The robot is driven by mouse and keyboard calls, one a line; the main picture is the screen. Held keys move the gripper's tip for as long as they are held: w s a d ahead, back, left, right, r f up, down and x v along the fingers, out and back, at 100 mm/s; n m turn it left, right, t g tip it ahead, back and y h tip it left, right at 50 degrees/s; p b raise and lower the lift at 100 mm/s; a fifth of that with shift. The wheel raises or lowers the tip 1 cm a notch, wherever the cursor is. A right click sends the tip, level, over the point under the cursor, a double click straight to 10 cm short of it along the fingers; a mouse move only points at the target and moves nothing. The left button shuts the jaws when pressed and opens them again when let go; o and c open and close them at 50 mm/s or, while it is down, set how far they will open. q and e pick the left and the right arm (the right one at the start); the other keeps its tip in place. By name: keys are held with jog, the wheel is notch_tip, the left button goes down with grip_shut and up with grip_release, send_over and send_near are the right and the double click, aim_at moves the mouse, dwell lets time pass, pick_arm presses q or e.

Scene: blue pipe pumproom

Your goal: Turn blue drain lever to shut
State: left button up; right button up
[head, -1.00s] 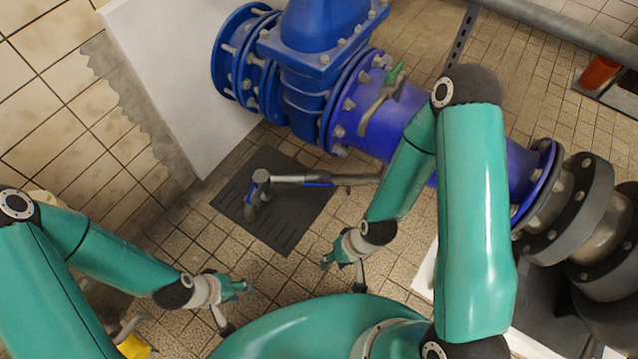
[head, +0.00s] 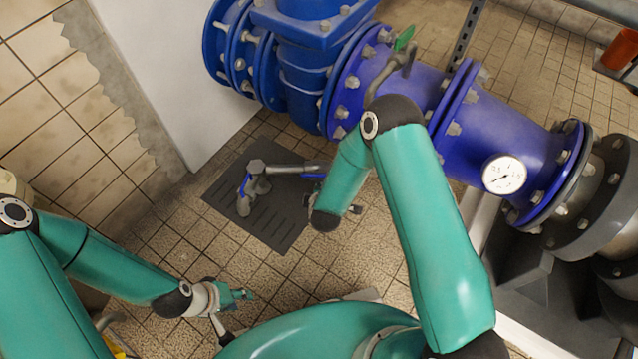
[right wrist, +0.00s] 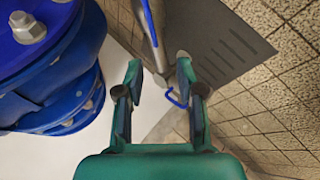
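A grey drain pipe (head: 290,168) with blue lever parts stands over the dark floor grate (head: 285,225). One blue lever (head: 245,184) is at its left upright end; another blue lever (head: 314,176) lies along its right part, partly hidden by my right arm. In the right wrist view a straight blue lever (right wrist: 149,22) runs along the pipe, and a bent blue piece (right wrist: 177,98) shows just beyond the fingers. My right gripper (right wrist: 160,72) is open, its fingers apart, with nothing clearly held. My left gripper (head: 242,294) hangs low over the tiles, away from the levers; its opening is unclear.
A large blue pipe (head: 430,110) with flanges, a green-handled tap (head: 404,40) and a gauge (head: 503,175) crosses behind my right arm. A white panel (head: 165,70) stands at the left. Tiled floor is free around the grate.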

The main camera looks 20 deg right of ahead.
aim_at(319, 176)
jog(key=shift+n+t+h, duration=0.3)
jog(key=shift+n+h, duration=0.2)
jog(key=shift+n, duration=0.3)
jog(key=b+x, duration=0.7)
jog(key=x, duration=1.1)
jog(key=shift+w, duration=0.35)
jog(key=shift+c, duration=0.3)
grip_shut()
